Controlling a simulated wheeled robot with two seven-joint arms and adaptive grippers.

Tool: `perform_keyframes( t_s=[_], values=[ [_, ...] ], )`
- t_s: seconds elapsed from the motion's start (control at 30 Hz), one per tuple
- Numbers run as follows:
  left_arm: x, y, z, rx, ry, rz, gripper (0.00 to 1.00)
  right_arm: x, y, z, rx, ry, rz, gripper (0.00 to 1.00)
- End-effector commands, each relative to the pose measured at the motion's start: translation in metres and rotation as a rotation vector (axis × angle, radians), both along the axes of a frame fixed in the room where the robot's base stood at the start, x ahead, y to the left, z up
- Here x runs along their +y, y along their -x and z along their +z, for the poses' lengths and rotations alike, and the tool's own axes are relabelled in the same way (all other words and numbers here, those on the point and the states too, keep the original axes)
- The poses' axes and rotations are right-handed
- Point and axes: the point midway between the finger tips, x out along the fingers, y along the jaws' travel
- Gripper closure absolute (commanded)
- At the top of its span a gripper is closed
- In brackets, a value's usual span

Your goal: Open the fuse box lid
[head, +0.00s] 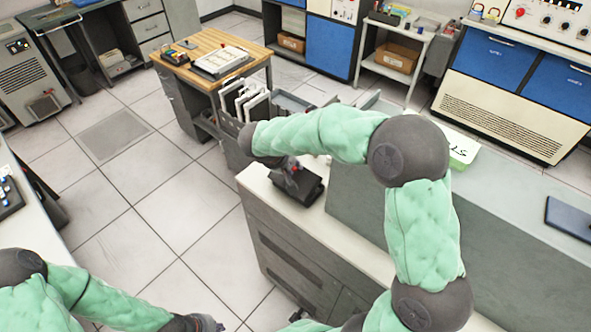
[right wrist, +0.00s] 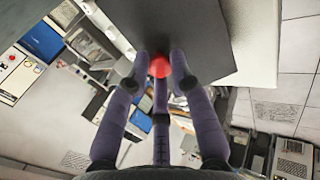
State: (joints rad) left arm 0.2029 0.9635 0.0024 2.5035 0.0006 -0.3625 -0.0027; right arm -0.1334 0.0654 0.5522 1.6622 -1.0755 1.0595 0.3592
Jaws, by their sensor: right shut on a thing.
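The dark fuse box (head: 309,190) sits on the left end of the white-topped counter, partly hidden by my right arm. In the right wrist view a dark flat panel, seemingly its lid (right wrist: 172,28), fills the top middle. A red round knob (right wrist: 159,67) stands at its edge. My right gripper (right wrist: 160,72) is shut on the red knob, with fingers on both sides of it. I cannot tell how far the lid is raised. My left gripper (head: 207,323) is at the bottom edge of the head view, away from the box, and its fingers are not clear.
The white-topped counter (head: 346,232) has a raised grey section (head: 520,245) to the right of the box. A wooden desk (head: 200,44) and a rack with white frames (head: 243,97) stand behind. Tiled floor (head: 150,235) is clear to the left.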

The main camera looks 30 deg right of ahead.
Motion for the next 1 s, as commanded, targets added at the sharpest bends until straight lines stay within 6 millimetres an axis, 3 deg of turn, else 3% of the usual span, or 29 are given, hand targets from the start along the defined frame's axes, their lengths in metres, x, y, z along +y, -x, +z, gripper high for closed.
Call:
perform_keyframes(
  t_s=[0.03, 0.5, 0.7, 1.0],
  values=[
    [0.000, 0.000, -0.014, 0.000, 0.000, 0.000, 1.00, 0.003, 0.001, -0.007, -0.010, 0.023, 0.004, 1.00],
    [0.000, 0.000, -0.084, 0.000, 0.000, 0.000, 1.00, 0.036, 0.014, -0.007, -0.135, 0.325, 0.003, 1.00],
    [0.000, 0.000, -0.107, 0.000, 0.000, 0.000, 1.00, 0.052, 0.021, -0.011, -0.201, 0.487, 0.004, 1.00],
    [0.000, 0.000, -0.121, 0.000, 0.000, 0.000, 1.00, 0.072, 0.030, -0.020, -0.193, 0.473, 0.000, 1.00]
  ],
)
